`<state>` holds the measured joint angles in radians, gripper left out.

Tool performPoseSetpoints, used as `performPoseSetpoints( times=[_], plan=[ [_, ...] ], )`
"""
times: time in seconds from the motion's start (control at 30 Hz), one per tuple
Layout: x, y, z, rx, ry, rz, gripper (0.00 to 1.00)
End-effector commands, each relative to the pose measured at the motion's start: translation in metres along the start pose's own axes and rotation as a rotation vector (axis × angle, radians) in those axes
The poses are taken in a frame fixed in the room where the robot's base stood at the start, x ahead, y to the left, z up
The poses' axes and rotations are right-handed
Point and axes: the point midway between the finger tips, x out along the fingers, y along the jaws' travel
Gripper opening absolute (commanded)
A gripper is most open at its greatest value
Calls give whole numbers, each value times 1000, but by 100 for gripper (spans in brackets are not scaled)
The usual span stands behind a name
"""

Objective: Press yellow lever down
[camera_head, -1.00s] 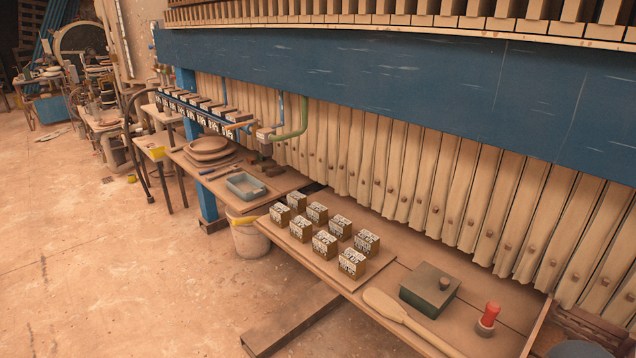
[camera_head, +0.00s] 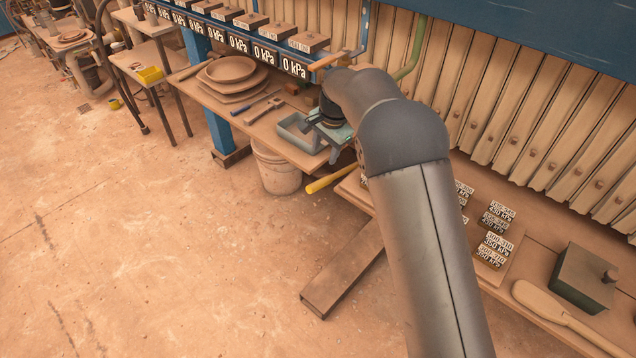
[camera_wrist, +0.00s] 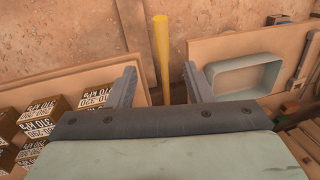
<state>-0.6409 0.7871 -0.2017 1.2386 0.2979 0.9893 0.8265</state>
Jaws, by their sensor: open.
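The yellow lever (camera_head: 329,180) is a rod that sticks out from under the bench front, low and tilted, above the floor. It also shows in the wrist view (camera_wrist: 161,45), running from the top edge down into the gap between the fingers. My gripper (camera_head: 335,145) is by the gap between the two bench boards, above and close to the lever's inner part. In the wrist view my gripper (camera_wrist: 158,82) is open, with one finger on each side of the lever's line. Whether they touch it I cannot tell. My arm and gripper hide the lever's inner end.
A grey-blue tray (camera_head: 300,142) lies beside my gripper on the left board. Labelled blocks (camera_wrist: 40,115) stand on the other board. Gauges reading 0 kPa (camera_head: 265,55) hang above. A bucket (camera_head: 278,170) stands below. The floor in front is clear.

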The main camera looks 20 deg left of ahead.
Motion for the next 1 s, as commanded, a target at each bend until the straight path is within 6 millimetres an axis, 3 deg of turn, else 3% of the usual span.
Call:
performPoseSetpoints(
  times=[0.23, 0.7, 1.0],
  plan=[
    [28, -5, 2, 5, 0, 2, 47],
    [130, -5, 2, 3, 0, 1, 47],
    [171, -6, 1, 4, 1, -1, 47]
  ],
)
